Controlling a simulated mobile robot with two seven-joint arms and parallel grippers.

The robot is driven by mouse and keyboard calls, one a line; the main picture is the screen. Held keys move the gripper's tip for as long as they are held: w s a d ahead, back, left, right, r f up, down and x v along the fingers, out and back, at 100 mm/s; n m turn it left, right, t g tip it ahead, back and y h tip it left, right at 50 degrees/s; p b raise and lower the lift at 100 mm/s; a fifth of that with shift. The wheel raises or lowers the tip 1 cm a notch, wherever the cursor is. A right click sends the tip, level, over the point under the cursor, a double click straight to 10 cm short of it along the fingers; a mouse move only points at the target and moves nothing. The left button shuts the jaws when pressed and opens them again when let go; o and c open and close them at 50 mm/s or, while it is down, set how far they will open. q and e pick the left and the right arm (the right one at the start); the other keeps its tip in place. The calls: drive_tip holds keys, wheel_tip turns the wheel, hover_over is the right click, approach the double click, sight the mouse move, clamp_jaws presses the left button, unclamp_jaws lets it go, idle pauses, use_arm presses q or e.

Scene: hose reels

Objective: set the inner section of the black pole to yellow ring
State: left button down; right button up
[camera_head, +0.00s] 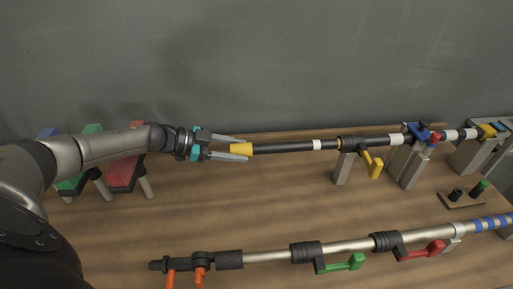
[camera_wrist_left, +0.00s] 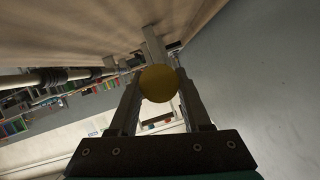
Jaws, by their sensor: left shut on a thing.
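The black pole (camera_head: 285,147) lies level across the back of the table, with a yellow end cap (camera_head: 240,149) at its left end. White bands (camera_head: 317,145) ring the pole. A black clamp (camera_head: 348,143) with a yellow lever (camera_head: 375,165) sits around its middle. My left gripper (camera_head: 238,149) is shut on the yellow end cap. In the left wrist view the cap is a round yellow disc (camera_wrist_left: 158,83) between the two fingers. I cannot make out a yellow ring on the inner section. My right gripper is not in view.
A silver pole (camera_head: 350,245) with green (camera_head: 345,263) and red levers (camera_head: 423,251) lies along the front. Grey posts, a blue clamp (camera_head: 420,131) and a red knob (camera_head: 435,137) stand right. A small peg block (camera_head: 462,200) is at right.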

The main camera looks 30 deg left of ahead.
use_arm(q)
drive_tip(key=shift+s+a, duration=0.5)
drive_tip(key=shift+a, duration=0.15)
drive_tip(key=shift+c, duration=1.8)
unclamp_jaws()
drive_tip(key=shift+r, duration=0.1)
wheel_tip(320, 180, up, 20)
drive_tip(key=p, duration=0.3)
